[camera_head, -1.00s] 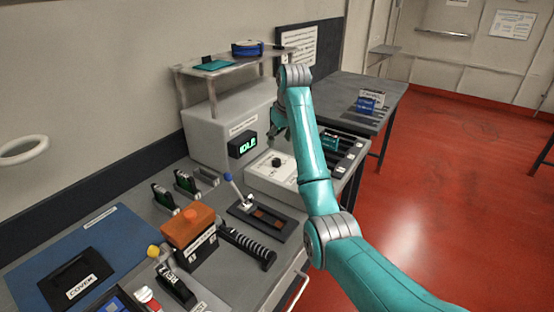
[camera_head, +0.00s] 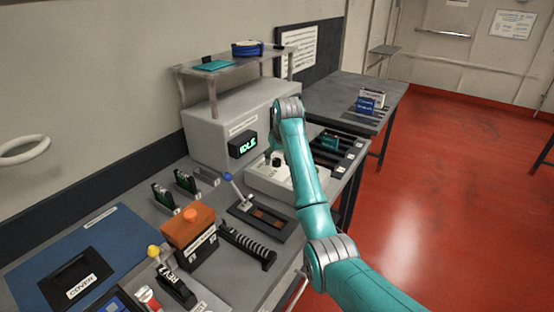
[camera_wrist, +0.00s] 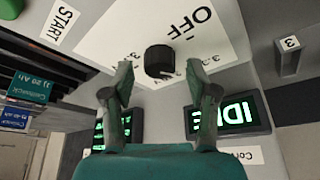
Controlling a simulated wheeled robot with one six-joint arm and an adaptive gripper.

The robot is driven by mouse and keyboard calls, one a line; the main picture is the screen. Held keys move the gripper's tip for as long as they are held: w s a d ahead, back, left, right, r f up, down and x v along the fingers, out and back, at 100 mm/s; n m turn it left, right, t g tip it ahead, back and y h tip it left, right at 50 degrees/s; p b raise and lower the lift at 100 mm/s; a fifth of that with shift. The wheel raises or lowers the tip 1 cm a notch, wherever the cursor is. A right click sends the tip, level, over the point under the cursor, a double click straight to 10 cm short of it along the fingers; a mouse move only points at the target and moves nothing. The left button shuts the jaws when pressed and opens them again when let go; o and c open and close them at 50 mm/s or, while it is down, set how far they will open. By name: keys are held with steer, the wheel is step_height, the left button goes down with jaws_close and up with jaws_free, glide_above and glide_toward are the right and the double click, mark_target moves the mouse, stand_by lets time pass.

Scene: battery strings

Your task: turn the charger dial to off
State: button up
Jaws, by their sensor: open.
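The charger dial (camera_wrist: 159,61) is a small black knob on a white panel (camera_wrist: 110,25), in the upper middle of the wrist view. The printed word OFF lies to its upper right, with smaller number marks around its lower side; I cannot tell which mark it points to. My gripper (camera_wrist: 159,78) is open, with one finger on each side of the dial in the picture. Contact is not visible, and nothing is held. In the head view my gripper (camera_head: 276,150) is low over the charger panel (camera_head: 262,181), partly hidden by my arm.
The grey charger box (camera_head: 215,137) with a green IDLE display (camera_head: 242,144) stands behind the panel. A blue-knobbed lever (camera_head: 228,177) stands in front. Slots with a teal cell (camera_head: 330,140) lie to the right. A shelf (camera_head: 225,72) is above the box.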

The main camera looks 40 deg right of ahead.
steer(key=shift+w+f, duration=0.15)
steer(key=shift+f, duration=0.25)
jaws_close()
steer(key=shift+d+n, duration=0.1)
steer(key=shift+n, duration=0.3)
steer(key=n+y, duration=0.2)
steer(key=n, duration=0.2)
steer(key=shift+d+n, duration=0.1)
steer(key=shift+n, duration=0.3)
steer(key=n+y, duration=0.1)
steer(key=n, duration=0.2)
steer(key=n+g+y, duration=0.1)
steer(key=n, duration=0.2)
stand_by(0.3)
